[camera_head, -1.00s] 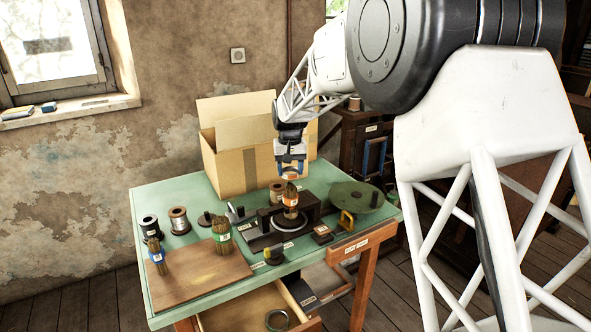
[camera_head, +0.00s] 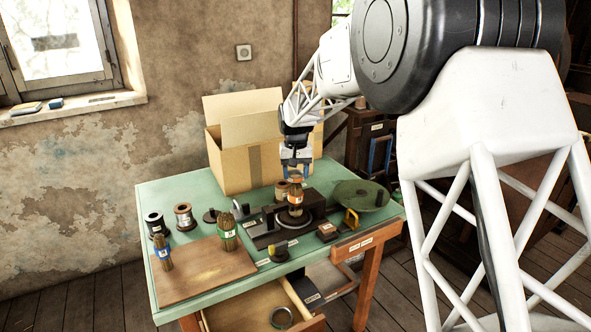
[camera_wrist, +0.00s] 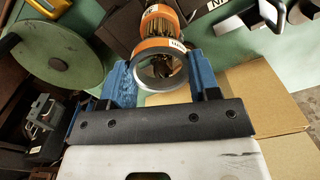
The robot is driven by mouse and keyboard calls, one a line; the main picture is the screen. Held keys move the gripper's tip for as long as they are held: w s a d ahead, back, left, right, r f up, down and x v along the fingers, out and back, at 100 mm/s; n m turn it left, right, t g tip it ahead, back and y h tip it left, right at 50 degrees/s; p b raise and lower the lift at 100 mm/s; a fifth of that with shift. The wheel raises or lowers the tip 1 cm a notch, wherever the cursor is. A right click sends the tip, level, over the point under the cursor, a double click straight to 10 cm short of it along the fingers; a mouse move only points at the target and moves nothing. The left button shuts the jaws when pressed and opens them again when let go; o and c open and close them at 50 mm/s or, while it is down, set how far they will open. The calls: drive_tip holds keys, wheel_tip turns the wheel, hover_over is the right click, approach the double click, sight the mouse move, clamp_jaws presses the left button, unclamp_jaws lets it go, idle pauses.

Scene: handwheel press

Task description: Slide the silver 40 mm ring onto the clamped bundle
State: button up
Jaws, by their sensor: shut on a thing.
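The clamped bundle (camera_head: 296,196), brown bristles with an orange band, stands upright in the dark clamp on the table. My gripper (camera_head: 296,172) is directly above it, pointing down. Its blue fingers are shut on the silver ring (camera_wrist: 160,84), which has an orange band with a white label around its outside. The ring is level and roughly in line with the bundle. I cannot tell whether the ring's lower edge surrounds the tips.
Two more bundles stand on a brown board (camera_head: 195,278) at the left. Spools (camera_head: 185,217) stand behind them. A green disc (camera_head: 358,194) lies right of the clamp, and a cardboard box (camera_head: 245,155) stands behind. The open drawer (camera_head: 245,312) holds another ring (camera_head: 281,317).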

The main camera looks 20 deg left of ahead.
sight(295, 185)
drive_tip(key=shift+f, duration=1.7)
drive_tip(key=shift+f, duration=0.1)
drive_tip(key=o, duration=1)
drive_tip(key=shift+r, duration=3.9)
